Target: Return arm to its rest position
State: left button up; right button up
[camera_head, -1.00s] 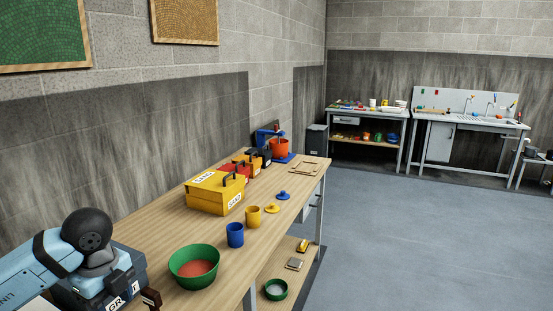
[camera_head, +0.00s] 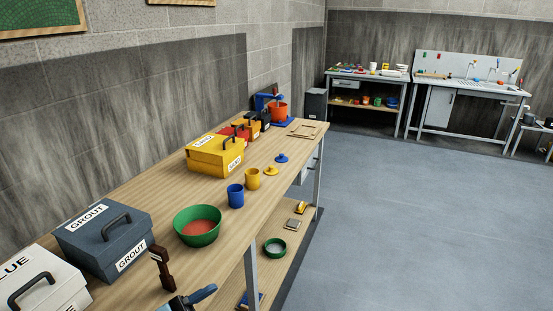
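Neither of my grippers shows in the head view, and no part of my arms is visible. The wooden workbench (camera_head: 120,292) runs from the lower left towards the back. On it stand a grey-blue GROUT box (camera_head: 103,240), a white GLUE box (camera_head: 42,283) cut by the left edge, and a green bowl (camera_head: 196,226) with reddish content.
Also on the bench are a blue cup (camera_head: 235,196), a yellow cup (camera_head: 252,179), a yellow box (camera_head: 214,156) and, near the front, a dark brown upright object (camera_head: 161,268). The lower shelf holds a green dish (camera_head: 275,247). The floor (camera_head: 430,220) to the right is clear.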

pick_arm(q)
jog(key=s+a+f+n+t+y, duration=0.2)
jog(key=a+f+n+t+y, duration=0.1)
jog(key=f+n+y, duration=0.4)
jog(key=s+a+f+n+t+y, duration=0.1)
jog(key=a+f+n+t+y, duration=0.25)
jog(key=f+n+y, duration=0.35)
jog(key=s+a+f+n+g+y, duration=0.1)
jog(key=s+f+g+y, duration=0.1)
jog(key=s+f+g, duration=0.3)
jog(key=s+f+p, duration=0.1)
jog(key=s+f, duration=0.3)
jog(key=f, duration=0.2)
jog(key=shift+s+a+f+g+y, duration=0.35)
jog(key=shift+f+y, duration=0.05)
